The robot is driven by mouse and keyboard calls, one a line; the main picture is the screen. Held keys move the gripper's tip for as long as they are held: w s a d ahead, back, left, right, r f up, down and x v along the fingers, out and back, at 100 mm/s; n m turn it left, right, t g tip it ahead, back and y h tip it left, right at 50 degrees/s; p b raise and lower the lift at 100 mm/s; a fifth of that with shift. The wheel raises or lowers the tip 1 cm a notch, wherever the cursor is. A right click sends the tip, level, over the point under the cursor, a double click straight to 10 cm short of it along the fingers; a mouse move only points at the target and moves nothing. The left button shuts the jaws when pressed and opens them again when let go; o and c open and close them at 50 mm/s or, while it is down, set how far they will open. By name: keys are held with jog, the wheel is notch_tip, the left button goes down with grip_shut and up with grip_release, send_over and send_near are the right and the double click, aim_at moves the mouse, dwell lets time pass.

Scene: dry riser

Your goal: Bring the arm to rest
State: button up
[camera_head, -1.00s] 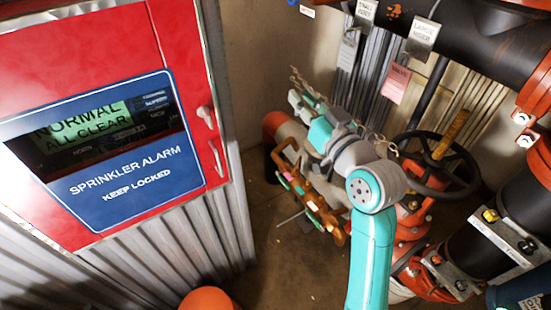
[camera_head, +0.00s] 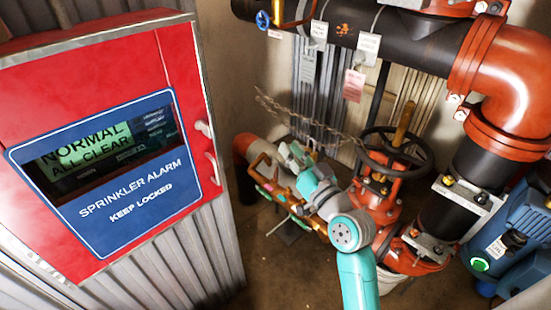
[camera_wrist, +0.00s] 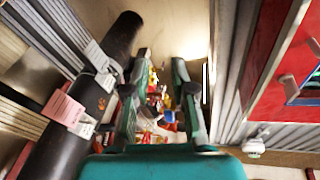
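My teal and grey arm (camera_head: 345,235) rises from the bottom centre of the head view. It reaches away towards the orange valve and pipes, apart from the red alarm cabinet. My gripper (camera_wrist: 160,75) shows in the wrist view with its two teal and dark fingers spread and nothing seen between them. In the head view its fingertips are hard to make out among the clutter beyond the arm.
A red sprinkler alarm cabinet (camera_head: 120,140) stands left, its display reading normal. A black handwheel (camera_head: 425,170) sits on an orange valve right of my arm. A chain (camera_head: 310,122) hangs behind. A black pipe (camera_head: 400,35) crosses above; a blue machine (camera_head: 515,235) stands right.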

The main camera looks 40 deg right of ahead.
jog(key=shift+s+a+f, duration=0.1)
jog(key=shift+s, duration=0.05)
dwell(0.5)
jog(key=s+a+f+g, duration=0.1)
jog(key=s+a+f, duration=0.4)
jog(key=s+f, duration=0.35)
jog(key=s+a+f+g, duration=0.2)
jog(key=s+a+f, duration=0.3)
jog(key=s+f, duration=0.35)
jog(key=s+a+f+n+g+y, duration=0.1)
jog(key=s+a+n, duration=0.1)
jog(key=s, duration=0.8)
jog(key=s+a+f+n+g+y, duration=0.1)
jog(key=s+a, duration=0.3)
jog(key=s, duration=0.7)
jog(key=shift+a+f+n, duration=0.15)
jog(key=shift+a+n, duration=0.25)
jog(key=shift+n, duration=0.1)
